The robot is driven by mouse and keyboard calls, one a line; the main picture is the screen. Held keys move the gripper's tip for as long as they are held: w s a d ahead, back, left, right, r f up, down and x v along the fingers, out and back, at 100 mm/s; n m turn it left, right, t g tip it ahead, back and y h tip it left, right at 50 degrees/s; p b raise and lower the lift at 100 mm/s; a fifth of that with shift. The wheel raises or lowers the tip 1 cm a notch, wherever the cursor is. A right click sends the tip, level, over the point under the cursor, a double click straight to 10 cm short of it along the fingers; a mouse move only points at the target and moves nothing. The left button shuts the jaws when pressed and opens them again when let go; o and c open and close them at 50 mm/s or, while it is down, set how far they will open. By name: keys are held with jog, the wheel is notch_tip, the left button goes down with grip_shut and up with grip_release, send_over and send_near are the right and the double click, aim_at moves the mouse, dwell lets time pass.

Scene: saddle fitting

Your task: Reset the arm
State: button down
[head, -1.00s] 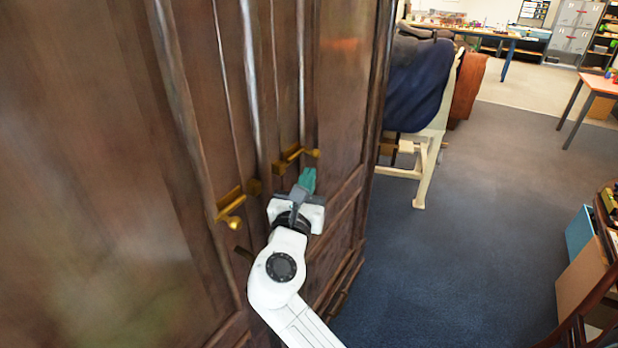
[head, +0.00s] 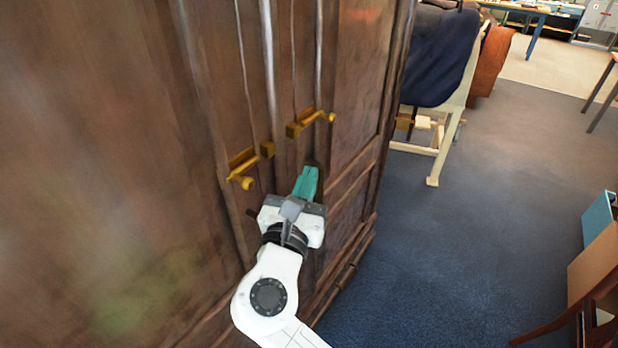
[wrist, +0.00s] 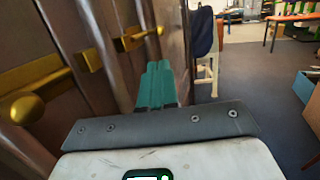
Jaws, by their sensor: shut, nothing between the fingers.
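My gripper (head: 306,181) has teal fingers that are pressed together with nothing between them. It is in front of a dark brown wooden cabinet (head: 130,150), just below its brass handles. The left brass handle (head: 243,172) is up and to the left of the fingers. The right brass handle (head: 311,122) is above them. In the wrist view the shut fingers (wrist: 155,85) point forward, with the left handle (wrist: 35,95) close by at the left and the right handle (wrist: 135,38) beyond the fingertips. I cannot tell whether the fingers touch the cabinet.
A wooden stand (head: 440,150) with a dark blue cover (head: 435,55) stands beyond the cabinet's right edge. Boxes (head: 595,260) and a dark wooden chair part (head: 575,320) are at the lower right. Blue-grey carpet (head: 490,210) between them is clear.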

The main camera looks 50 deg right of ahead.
jog(key=shift+f, duration=0.1)
dwell(0.3)
jog(key=s+f+m+g+y, duration=0.1)
jog(key=s+f+m+y, duration=0.1)
jog(key=f+m+y, duration=0.3)
jog(key=s+d+f+m+g+y, duration=0.1)
jog(key=s+f+m, duration=0.15)
jog(key=f, duration=0.45)
jog(key=s+f+m+g+y, duration=0.1)
jog(key=s+f+m+y, duration=0.1)
jog(key=f+m+y, duration=0.3)
jog(key=s+a+f+m+g+y, duration=0.2)
jog(key=s+a+f+m+y, duration=0.5)
jog(key=f, duration=0.6)
jog(key=s+a+m, duration=0.2)
jog(key=s+m, duration=0.1)
jog(key=s, duration=0.1)
jog(key=shift+a+g, duration=0.25)
jog(key=shift+g, duration=0.15)
jog(key=shift+s, duration=0.1)
